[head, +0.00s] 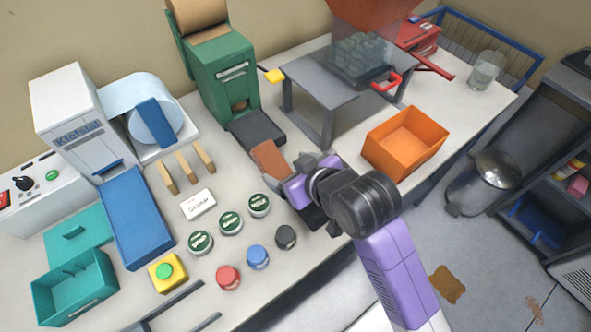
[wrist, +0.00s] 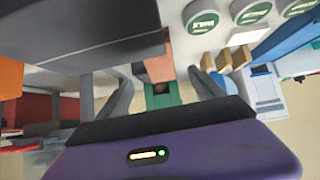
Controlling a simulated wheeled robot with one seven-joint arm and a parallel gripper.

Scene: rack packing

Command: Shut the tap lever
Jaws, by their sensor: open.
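A red lever (head: 388,81), which looks like the tap lever, sits at the base of a clear hopper (head: 362,55) on a grey stand (head: 318,82) in the head view. I cannot tell from its angle whether the tap is open. The lever cannot be made out for certain in the wrist view. My gripper (head: 292,187) is over the front part of the table, left of the orange bin and well short of the lever. In the wrist view its two fingers (wrist: 163,78) are spread, with nothing held between them.
An orange bin (head: 405,140) stands at the front right, between my arm and the stand. A green machine (head: 222,72) with a yellow handle (head: 274,76) stands left of the stand. Round-lidded tins (head: 231,222) and a soap box (head: 198,204) lie left of my gripper.

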